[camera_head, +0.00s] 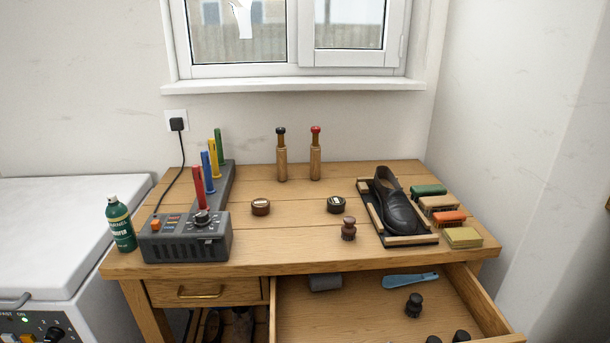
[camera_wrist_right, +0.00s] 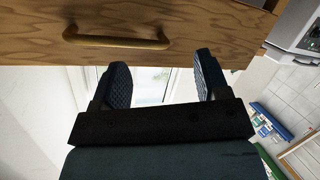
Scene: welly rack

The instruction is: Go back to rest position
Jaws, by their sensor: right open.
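Neither of my grippers shows in the head view. In the right wrist view my right gripper (camera_wrist_right: 161,66) is open and empty, with its two dark fingers spread apart. A wooden drawer front with a brass handle (camera_wrist_right: 118,40) lies across the top of that view, close beyond the fingers. I cannot tell whether the fingers touch the wood. My left gripper is not in view.
The wooden workbench (camera_head: 290,235) has an open drawer (camera_head: 345,312) at front right. On top are a grey device (camera_head: 186,246), a green bottle (camera_head: 120,225), a dark shoe (camera_head: 397,210) in a tray, and several brushes (camera_head: 449,217). A white cabinet (camera_head: 60,230) stands left.

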